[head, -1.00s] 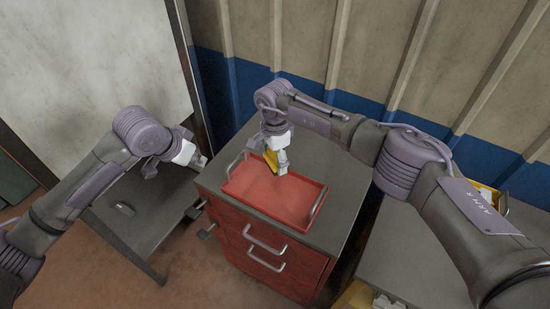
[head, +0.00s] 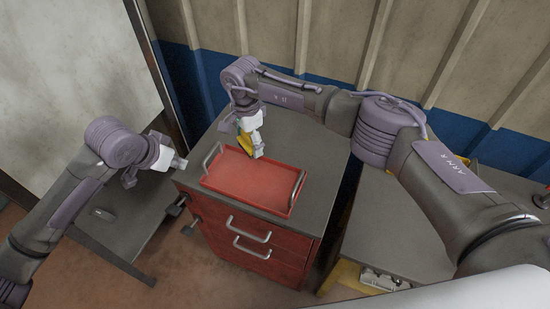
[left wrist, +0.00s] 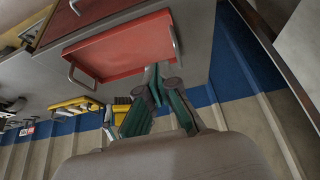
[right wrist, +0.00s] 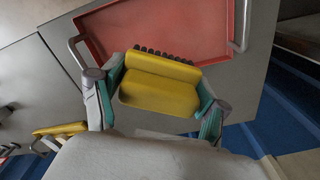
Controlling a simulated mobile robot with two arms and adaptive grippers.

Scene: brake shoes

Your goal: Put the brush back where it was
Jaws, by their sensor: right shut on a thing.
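A yellow brush (right wrist: 160,88) with a row of dark bristles is held across the fingers of my right gripper (right wrist: 158,92). In the head view the brush (head: 244,144) is at the back edge of a red tray (head: 250,182), partly hidden by the gripper. I cannot tell whether it touches the tray. The bristles face the tray in the right wrist view. My left gripper (left wrist: 160,78) is empty, its fingertips close together. In the head view it is left of the tray, off the cabinet's edge. The tray (left wrist: 120,50) looks empty inside.
The tray has metal handles at both ends and stands on a grey-topped red drawer cabinet (head: 325,155). A low grey table (head: 110,225) is at left. A workbench (head: 400,225) with yellow containers is at right. A corrugated wall closes off the back.

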